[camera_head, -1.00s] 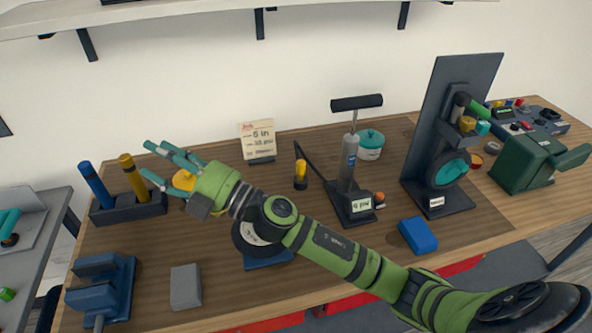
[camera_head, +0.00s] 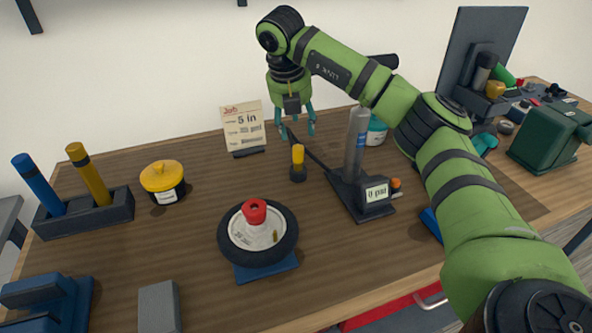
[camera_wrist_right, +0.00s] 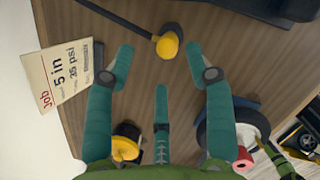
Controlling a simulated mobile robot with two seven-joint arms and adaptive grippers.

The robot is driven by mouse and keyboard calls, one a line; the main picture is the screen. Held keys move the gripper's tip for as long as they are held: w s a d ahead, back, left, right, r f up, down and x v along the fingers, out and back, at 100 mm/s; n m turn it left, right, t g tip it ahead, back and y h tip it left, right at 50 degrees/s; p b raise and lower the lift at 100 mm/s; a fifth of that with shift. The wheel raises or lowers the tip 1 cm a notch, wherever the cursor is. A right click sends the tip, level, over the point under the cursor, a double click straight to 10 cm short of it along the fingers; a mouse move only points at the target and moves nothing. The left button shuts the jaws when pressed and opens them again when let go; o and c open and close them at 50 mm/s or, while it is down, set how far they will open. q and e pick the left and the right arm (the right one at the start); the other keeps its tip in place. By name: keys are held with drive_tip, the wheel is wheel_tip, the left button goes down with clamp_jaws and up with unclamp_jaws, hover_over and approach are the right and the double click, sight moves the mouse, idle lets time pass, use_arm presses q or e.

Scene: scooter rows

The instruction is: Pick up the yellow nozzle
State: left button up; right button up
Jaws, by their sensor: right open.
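The yellow nozzle (camera_head: 298,155) stands upright on a small dark base in the middle of the table. A black hose runs past it to the pump. My right gripper (camera_head: 298,130) is open, points down and hangs above and behind the nozzle, apart from it. In the right wrist view the nozzle (camera_wrist_right: 167,47) shows from above, just beyond the spread teal fingers (camera_wrist_right: 160,70), with nothing held between them. My left gripper is not in view.
The job card (camera_head: 243,127) stands behind and left of the nozzle. The grey pump (camera_head: 356,145) stands close to its right. A wheel with a red hub piece (camera_head: 255,211) lies in front. A yellow-lidded pot (camera_head: 163,183) is at left, with bare table between.

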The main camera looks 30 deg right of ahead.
sight(298, 147)
drive_tip(key=shift+f, duration=0.9)
drive_tip(key=shift+d+f, duration=0.15)
drive_tip(key=shift+f, duration=0.25)
drive_tip(key=x, duration=0.1)
drive_tip(key=p+x, duration=0.1)
drive_tip(key=x, duration=0.3)
drive_tip(key=shift+s+a+f+p, duration=0.2)
drive_tip(key=shift+s+a+p, duration=0.15)
drive_tip(key=shift+a, duration=0.05)
drive_tip(key=shift+d+f, duration=0.1)
drive_tip(key=shift+f, duration=0.2)
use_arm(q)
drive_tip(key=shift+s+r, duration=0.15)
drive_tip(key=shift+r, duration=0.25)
use_arm(e)
clamp_jaws()
